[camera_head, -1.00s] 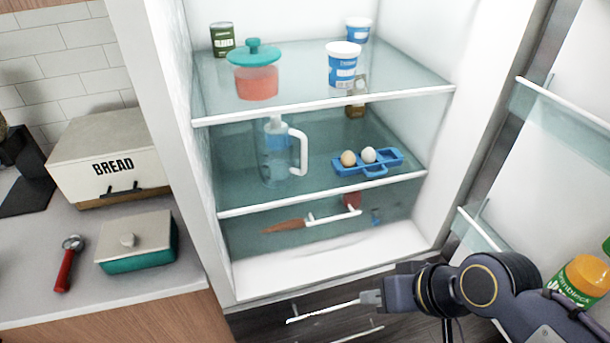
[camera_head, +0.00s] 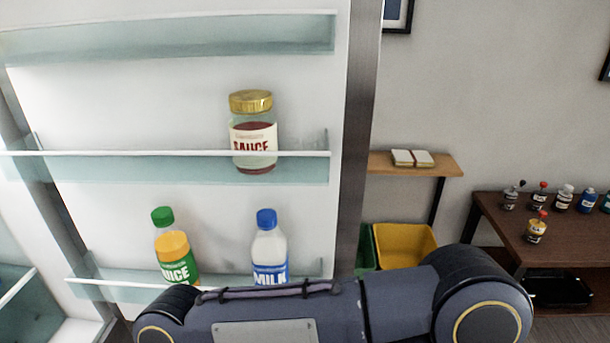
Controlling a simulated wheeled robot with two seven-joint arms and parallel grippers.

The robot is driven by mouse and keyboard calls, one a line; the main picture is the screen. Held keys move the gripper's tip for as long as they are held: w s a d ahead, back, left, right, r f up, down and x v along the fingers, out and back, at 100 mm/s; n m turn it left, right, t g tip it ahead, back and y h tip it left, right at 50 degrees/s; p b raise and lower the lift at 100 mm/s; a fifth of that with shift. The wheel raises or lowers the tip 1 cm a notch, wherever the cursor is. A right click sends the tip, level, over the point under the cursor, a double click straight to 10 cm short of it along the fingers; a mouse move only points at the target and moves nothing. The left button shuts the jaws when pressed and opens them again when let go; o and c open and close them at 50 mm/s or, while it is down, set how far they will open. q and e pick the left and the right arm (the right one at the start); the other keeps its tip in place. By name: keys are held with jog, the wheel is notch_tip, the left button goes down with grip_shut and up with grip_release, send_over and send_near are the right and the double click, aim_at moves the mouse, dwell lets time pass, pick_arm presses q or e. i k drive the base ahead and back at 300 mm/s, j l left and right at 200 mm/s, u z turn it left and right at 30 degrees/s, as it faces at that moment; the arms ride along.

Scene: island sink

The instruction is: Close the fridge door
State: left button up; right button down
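The fridge door (camera_head: 200,205) stands open, its white inner side facing me, on the left and middle of the head view. Its shelves hold a sauce jar (camera_head: 253,133), a juice bottle (camera_head: 174,248) and a milk bottle (camera_head: 269,247). The door's outer edge (camera_head: 358,130) is the dark vertical strip right of the shelves. A small part of the fridge interior (camera_head: 25,310) shows at the lower left. My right arm crosses the bottom of the view in front of the door. Neither gripper is in view.
Right of the door, a wooden wall shelf (camera_head: 415,164) stands above a yellow bin (camera_head: 404,246) and a green bin (camera_head: 366,248). A dark table (camera_head: 490,225) with several small bottles is at the far right.

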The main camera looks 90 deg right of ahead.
aim_at(121, 111)
jog(key=k+l+z, duration=0.1)
jog(key=k+l, duration=0.85)
jog(key=l, duration=0.1)
